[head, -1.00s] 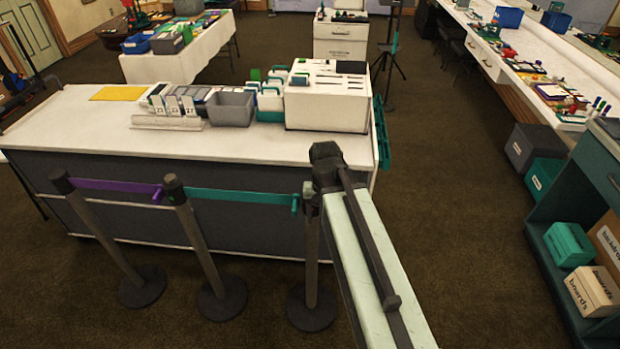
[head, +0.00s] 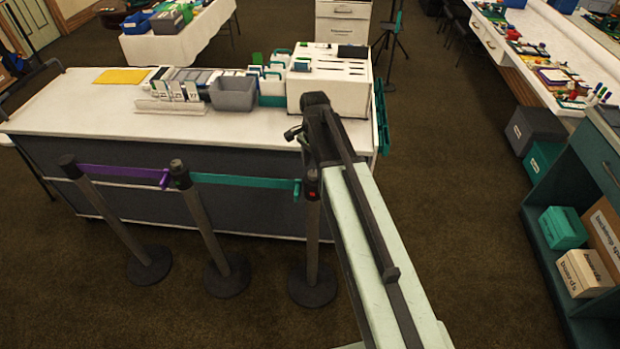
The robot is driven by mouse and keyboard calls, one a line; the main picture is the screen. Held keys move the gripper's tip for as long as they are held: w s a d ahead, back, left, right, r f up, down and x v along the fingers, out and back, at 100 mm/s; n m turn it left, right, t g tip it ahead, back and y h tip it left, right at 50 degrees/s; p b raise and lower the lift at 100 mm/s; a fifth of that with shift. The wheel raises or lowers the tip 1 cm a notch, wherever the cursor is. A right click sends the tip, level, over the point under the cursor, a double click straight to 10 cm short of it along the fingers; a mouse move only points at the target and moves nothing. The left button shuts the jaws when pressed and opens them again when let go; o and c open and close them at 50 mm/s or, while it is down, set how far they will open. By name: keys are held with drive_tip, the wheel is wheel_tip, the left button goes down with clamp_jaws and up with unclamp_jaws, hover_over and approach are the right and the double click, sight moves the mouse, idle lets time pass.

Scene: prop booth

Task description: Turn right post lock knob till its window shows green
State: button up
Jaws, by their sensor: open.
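The right post (head: 312,245) stands upright on a round dark base, in front of the counter. Its dark head carries a small red patch (head: 312,178), apparently the lock window. The knob is too small to make out. The end of a teal belt (head: 245,182) is at this head, coming from the middle post (head: 205,235). My gripper (head: 293,133) is open and looks empty. In the picture it sits above and slightly left of the right post's head, apart from it. My arm passes just right of the post.
A purple belt (head: 120,174) joins the left post (head: 115,220) to the middle post. The white-topped counter (head: 70,115) behind holds a grey bin (head: 233,94) and a white slotted box (head: 335,80). A teal shelf unit stands at right; the carpet between is clear.

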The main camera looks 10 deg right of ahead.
wheel_tip(320, 180, down, 2)
drive_tip(key=shift+f+b, duration=0.2)
drive_tip(key=shift+b, duration=0.3)
drive_tip(key=shift+r, duration=0.1)
